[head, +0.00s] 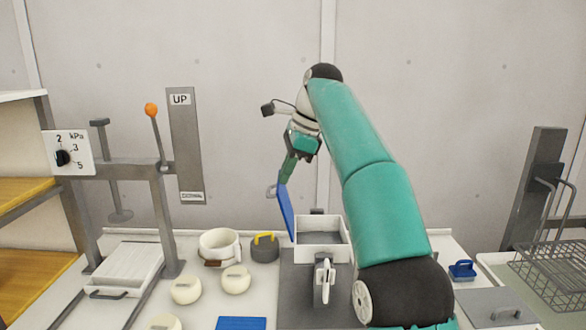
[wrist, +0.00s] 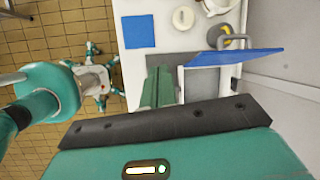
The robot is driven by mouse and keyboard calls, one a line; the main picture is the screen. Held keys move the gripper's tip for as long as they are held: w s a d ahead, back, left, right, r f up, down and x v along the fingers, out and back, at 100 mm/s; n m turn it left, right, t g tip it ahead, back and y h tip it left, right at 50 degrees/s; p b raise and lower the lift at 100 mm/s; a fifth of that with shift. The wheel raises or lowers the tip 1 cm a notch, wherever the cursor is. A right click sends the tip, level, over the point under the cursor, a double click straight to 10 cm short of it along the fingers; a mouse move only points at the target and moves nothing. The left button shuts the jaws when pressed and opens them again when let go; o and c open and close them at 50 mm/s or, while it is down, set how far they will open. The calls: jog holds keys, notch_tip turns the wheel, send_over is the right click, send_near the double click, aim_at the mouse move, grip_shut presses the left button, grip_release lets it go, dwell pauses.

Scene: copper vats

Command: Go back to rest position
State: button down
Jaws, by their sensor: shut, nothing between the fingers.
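My gripper (head: 284,178) is shut and empty, with its green fingers pointing down above the worktop. In the wrist view the closed green fingers (wrist: 157,88) show over the worktop, left of a white box. A blue panel (head: 286,212) stands tilted upright at the left side of the white open box (head: 321,252). A small grey loop beside the fingertips seems to be the panel's handle. I cannot tell whether the fingertips touch the panel. The panel also shows in the wrist view (wrist: 235,57).
A yellow-handled grey weight (head: 264,248), a white mug (head: 219,246) and several cream round pieces (head: 186,290) lie to the left. A lever press (head: 160,200) stands further left. A wire basket (head: 555,265) and small blue-handled block (head: 462,270) are right. Space above the worktop is mostly clear.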

jog(key=s+d+f+n+t+h, duration=0.1)
jog(key=s+d+n, duration=0.35)
jog(key=s, duration=0.35)
jog(key=s+d+f+n+t+h, duration=0.1)
jog(key=s+d+n+t, duration=0.15)
jog(key=s+d, duration=0.35)
jog(key=s+d+f+n+h, duration=0.1)
jog(key=s+d+f+n, duration=0.2)
jog(key=s+f, duration=0.6)
jog(key=s+d+f+n+t+h, duration=0.1)
jog(key=s+d+f+n, duration=0.2)
jog(key=s+f+n, duration=0.3)
jog(key=s+f, duration=0.3)
jog(key=s, duration=0.1)
jog(key=shift+s+d+f, duration=0.15)
jog(key=shift+s+d, duration=0.15)
jog(key=shift+s, duration=0.1)
jog(key=shift+a, duration=0.1)
